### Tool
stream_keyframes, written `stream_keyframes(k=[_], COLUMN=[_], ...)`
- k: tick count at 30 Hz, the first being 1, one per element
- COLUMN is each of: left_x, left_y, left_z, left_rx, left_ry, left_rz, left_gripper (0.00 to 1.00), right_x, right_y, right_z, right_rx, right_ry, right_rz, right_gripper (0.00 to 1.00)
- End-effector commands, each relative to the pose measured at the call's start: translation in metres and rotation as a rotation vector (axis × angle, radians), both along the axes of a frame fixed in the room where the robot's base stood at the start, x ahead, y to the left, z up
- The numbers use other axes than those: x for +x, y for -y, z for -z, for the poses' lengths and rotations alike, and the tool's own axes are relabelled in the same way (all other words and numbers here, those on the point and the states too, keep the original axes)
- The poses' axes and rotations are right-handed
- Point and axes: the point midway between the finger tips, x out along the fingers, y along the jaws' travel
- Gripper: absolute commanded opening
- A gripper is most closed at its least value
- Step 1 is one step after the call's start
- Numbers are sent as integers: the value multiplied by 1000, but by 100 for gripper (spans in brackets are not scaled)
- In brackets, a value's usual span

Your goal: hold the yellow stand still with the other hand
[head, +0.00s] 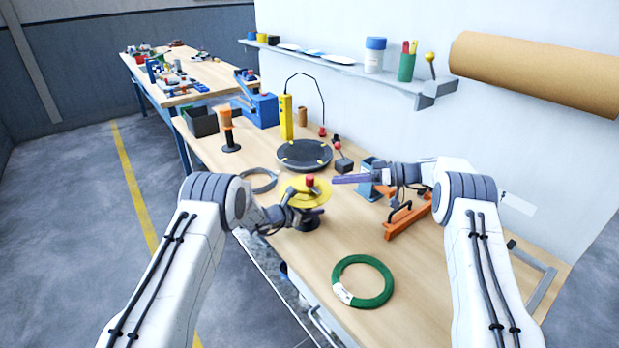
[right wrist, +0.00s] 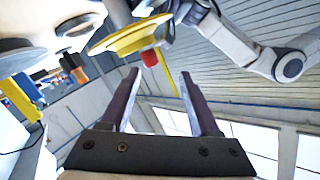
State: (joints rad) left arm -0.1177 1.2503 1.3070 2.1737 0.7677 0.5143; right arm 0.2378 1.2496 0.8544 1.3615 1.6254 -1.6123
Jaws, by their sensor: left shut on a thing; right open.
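The yellow stand (head: 293,188) has a round yellow plate, a red knob on top and a dark base, and stands on the bench at the middle of the head view. My left gripper (head: 308,213) is at its near side, below the plate, and is shut on the stand; the fingers partly hide the contact. My right gripper (head: 340,179) is open and empty, just right of the red knob. In the right wrist view the stand's yellow plate (right wrist: 122,40) and red knob show beyond the open fingers (right wrist: 158,75).
A green coil (head: 341,273) lies on the near bench and a grey coil (head: 270,184) left of the stand. A black turntable (head: 304,153) with a yellow post (head: 286,118) stands behind. An orange clamp (head: 405,220) lies right. Bare bench surrounds the green coil.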

Motion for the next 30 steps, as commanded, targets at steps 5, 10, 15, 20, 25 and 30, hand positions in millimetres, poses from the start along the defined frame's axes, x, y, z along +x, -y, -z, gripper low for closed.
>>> stream_keyframes(k=[5, 10, 15, 20, 25, 30], left_x=[0, 0, 0, 0, 0, 0], left_y=[0, 0, 0, 0, 0, 0], left_z=[-1, -1, -1, -1, -1, -1], left_rx=[-1, -1, -1, -1, -1, -1], left_ry=[2, 2, 2, 2, 2, 2], left_rz=[0, 0, 0, 0, 0, 0], left_gripper=[0, 0, 0, 0, 0, 0], right_x=[4, 5, 7, 10, 15, 20], right_y=[17, 27, 23, 0, -35, -66], right_z=[6, 8, 8, 8, 8, 8], right_rx=[59, 82, 88, 88, 88, 88], right_ry=[296, 467, 524, 524, 524, 523], right_rz=[12, 28, 34, 32, 31, 31], right_gripper=[62, 62, 62, 62, 62, 62])
